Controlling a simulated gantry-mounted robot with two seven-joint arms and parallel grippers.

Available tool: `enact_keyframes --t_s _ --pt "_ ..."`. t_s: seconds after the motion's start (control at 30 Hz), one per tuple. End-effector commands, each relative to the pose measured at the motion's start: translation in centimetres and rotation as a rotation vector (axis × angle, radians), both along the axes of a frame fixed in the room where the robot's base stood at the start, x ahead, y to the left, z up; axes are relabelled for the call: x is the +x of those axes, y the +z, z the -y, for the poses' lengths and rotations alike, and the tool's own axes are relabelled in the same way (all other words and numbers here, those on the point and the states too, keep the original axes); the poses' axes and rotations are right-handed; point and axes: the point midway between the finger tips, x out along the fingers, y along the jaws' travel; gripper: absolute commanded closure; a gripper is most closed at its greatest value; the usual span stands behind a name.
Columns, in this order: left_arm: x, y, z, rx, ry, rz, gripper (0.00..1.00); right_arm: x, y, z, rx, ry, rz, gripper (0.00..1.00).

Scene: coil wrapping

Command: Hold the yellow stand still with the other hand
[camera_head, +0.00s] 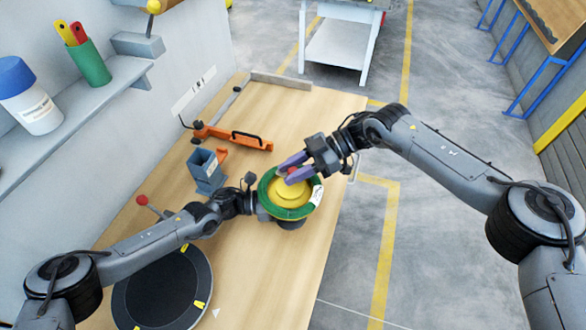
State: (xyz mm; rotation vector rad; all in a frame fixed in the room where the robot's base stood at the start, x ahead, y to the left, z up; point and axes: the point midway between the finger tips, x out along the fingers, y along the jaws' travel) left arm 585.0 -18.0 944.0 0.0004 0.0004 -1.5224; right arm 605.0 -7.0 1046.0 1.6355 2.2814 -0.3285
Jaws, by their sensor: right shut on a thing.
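The yellow stand (289,193) is on the wooden table, with a green coil (268,204) lying around it. A white label shows on the coil's right side. My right gripper (291,170) comes in from the upper right. Its purple fingers are shut on the stand's top, where a small red part shows between them. My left gripper (264,206) is at the left edge of the coil, low beside it. Its fingers are mostly hidden by the coil and the wrist, so their opening cannot be told.
A grey-blue holder (207,172) and an orange tool (232,137) lie behind and left of the stand. A black round turntable (163,290) is at the front left. A shelf (75,100) holds a bottle and a green cup. The table's front right is clear.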

Motion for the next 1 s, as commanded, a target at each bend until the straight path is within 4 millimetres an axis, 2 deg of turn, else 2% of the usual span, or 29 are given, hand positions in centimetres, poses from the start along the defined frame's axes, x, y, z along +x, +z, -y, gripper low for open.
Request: enact_keyframes --t_s 0.2,0.5,1.0 --pt "-0.04 0.01 0.15 -0.002 -0.002 0.001 1.0 -0.01 -0.54 -0.23 -0.006 0.158 -0.004 0.99" --pt "-0.08 0.02 0.21 -0.002 -0.003 0.002 1.0 0.07 -0.52 -0.16 0.0 0.285 -0.003 0.99" --pt "-0.07 0.04 0.21 -0.002 -0.003 0.0 1.0 -0.09 -0.29 -0.08 -0.004 0.331 -0.002 0.99"
